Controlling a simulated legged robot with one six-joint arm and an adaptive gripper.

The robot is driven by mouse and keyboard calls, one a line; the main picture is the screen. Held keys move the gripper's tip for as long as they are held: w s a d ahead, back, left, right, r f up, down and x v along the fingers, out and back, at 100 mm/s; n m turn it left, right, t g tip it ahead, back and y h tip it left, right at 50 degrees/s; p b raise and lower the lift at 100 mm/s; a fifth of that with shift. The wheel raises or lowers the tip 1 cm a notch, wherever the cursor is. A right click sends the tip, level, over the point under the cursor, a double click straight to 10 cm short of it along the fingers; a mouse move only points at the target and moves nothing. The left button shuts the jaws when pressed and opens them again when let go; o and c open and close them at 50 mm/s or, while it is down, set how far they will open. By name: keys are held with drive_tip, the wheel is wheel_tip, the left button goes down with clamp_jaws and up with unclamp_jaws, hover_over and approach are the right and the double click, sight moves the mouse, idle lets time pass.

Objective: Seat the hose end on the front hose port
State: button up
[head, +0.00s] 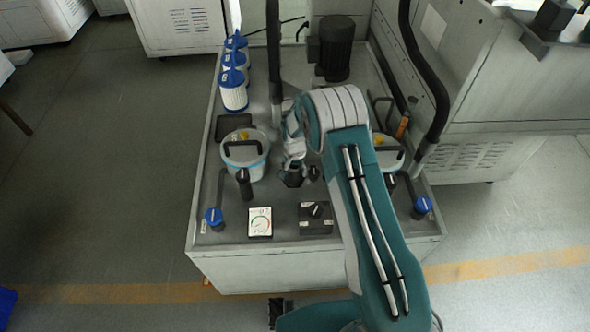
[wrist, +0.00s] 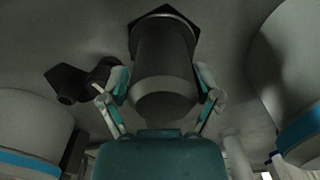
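A dark cylindrical hose end (wrist: 165,60) with a lighter collar lies between the two fingers of my gripper (wrist: 163,92) in the wrist view. The fingers press against its sides. Beyond it is a dark six-sided base, the front hose port (wrist: 165,12), in line with the cylinder. The wrist view does not show whether the two touch or a gap remains. In the head view my gripper (head: 293,155) is just above the port (head: 292,179) and hides most of the held part. A black hose (head: 274,50) comes down behind my gripper; its lower end is partly hidden.
Lidded pots stand left (head: 245,160) and right (head: 388,155) of my gripper. A black handle (head: 244,184), a gauge (head: 259,222) and a rotary switch (head: 316,217) are near the front. White-and-blue filters (head: 234,92) line the left edge. Another hose (head: 425,75) is at right.

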drive_tip(key=shift+r, duration=5.6)
drive_tip(key=shift+r, duration=0.35)
drive_tip(key=s+d+r+n+t, duration=0.15)
drive_tip(key=s+r, duration=0.25)
drive_tip(key=r, duration=0.4)
drive_tip(key=s+d+r, duration=0.3)
drive_tip(key=s+r, duration=0.1)
drive_tip(key=r, duration=0.4)
drive_tip(key=s+d+r+n+t, duration=0.1)
drive_tip(key=s+d+r, duration=0.1)
drive_tip(key=s+r, duration=0.35)
drive_tip(key=s+d+r+n+t, duration=0.1)
drive_tip(key=s+d+r, duration=0.1)
drive_tip(key=s, duration=0.8)
drive_tip(key=s+d+r+n+t, duration=0.1)
drive_tip(key=s+r, duration=0.4)
drive_tip(key=s, duration=0.5)
drive_tip(key=shift+s+d+r+t, duration=0.3)
drive_tip(key=shift+d+t, duration=0.25)
drive_tip(key=shift+d, duration=0.4)
